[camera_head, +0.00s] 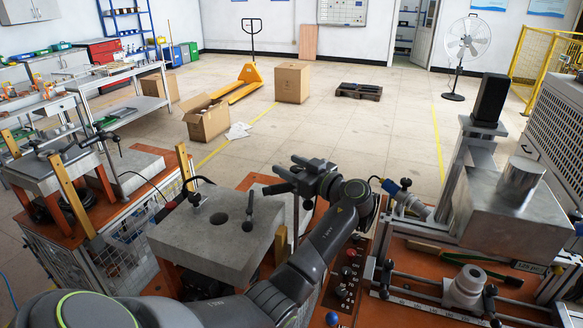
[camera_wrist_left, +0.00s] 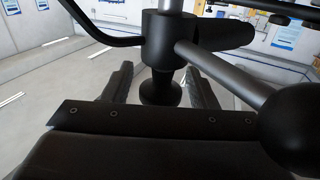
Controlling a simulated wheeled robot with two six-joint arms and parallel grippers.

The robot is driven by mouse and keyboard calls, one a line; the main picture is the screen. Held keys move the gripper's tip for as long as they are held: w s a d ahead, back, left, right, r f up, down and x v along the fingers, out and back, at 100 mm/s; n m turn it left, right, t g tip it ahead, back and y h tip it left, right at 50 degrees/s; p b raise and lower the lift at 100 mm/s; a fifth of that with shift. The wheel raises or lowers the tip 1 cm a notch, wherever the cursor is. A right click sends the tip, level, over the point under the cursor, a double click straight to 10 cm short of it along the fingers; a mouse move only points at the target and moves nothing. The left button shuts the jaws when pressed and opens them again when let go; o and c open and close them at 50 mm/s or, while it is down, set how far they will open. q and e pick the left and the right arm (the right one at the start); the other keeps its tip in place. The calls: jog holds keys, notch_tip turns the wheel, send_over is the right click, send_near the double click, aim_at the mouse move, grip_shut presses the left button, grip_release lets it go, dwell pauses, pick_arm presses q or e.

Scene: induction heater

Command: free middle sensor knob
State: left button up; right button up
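The middle sensor knob (camera_wrist_left: 160,91) is a black flared piece under a dark hub with grey rods, in the middle of the left wrist view. My left gripper (camera_wrist_left: 160,88) has one finger on each side of it, with visible gaps, so it looks open around the knob. In the head view my left gripper (camera_head: 292,177) reaches leftward above the right edge of the grey block (camera_head: 205,247). There the dark gripper and sensor parts overlap, and the knob cannot be told apart. My right gripper is not in view.
A dark upright handle (camera_head: 249,210) and a small black stand (camera_head: 194,197) are on the block, left of the gripper. A metal heater box (camera_head: 508,215) stands at right. A button panel (camera_head: 345,275) lies below the arm. The floor behind is mostly open.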

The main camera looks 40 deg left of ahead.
pick_arm(q)
jog(key=shift+d+f, duration=0.1)
jog(key=shift+d+b, duration=0.3)
jog(key=s+d+b, duration=0.2)
jog(key=d+b, duration=0.5)
jog(key=d, duration=0.9)
jog(key=shift+s+d, duration=0.25)
